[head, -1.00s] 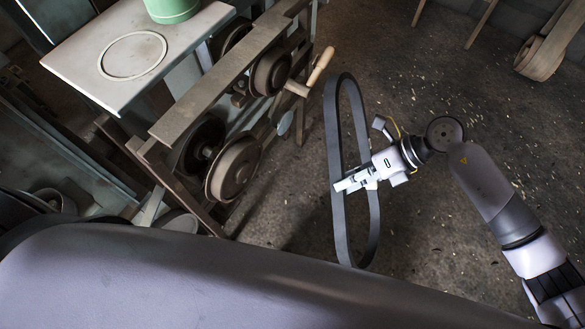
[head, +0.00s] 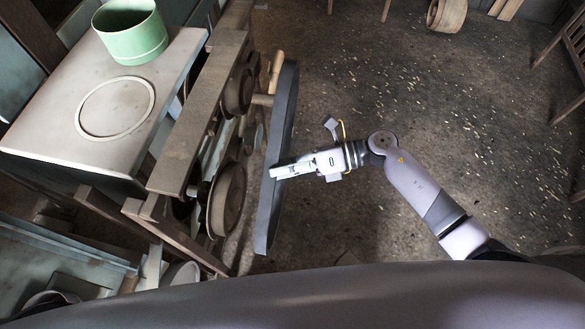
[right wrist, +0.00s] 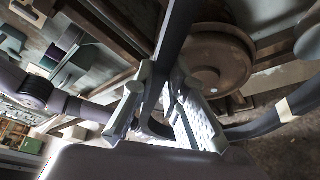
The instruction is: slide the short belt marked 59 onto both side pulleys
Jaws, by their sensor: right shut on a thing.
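The dark grey belt (head: 284,108) is a long loop, seen nearly edge-on and upright in the head view. My right gripper (head: 274,172) is shut on the near part of its side run. The belt (right wrist: 176,28) also passes between the fingers in the right wrist view. The upper side pulley (head: 239,92) and the lower side pulley (head: 229,200) sit on the frame's right side, just left of the belt. The belt appears apart from both, though the depth gap is hard to judge. A brown pulley (right wrist: 210,60) is close behind the fingers. No marking is readable.
A wooden crank handle (head: 277,70) sticks out near the belt's upper end. A wooden frame beam (head: 203,110) carries the pulleys. A table (head: 60,125) at left holds a green can (head: 131,38) and a pale ring (head: 115,107). Floor (head: 370,75) to the right is open.

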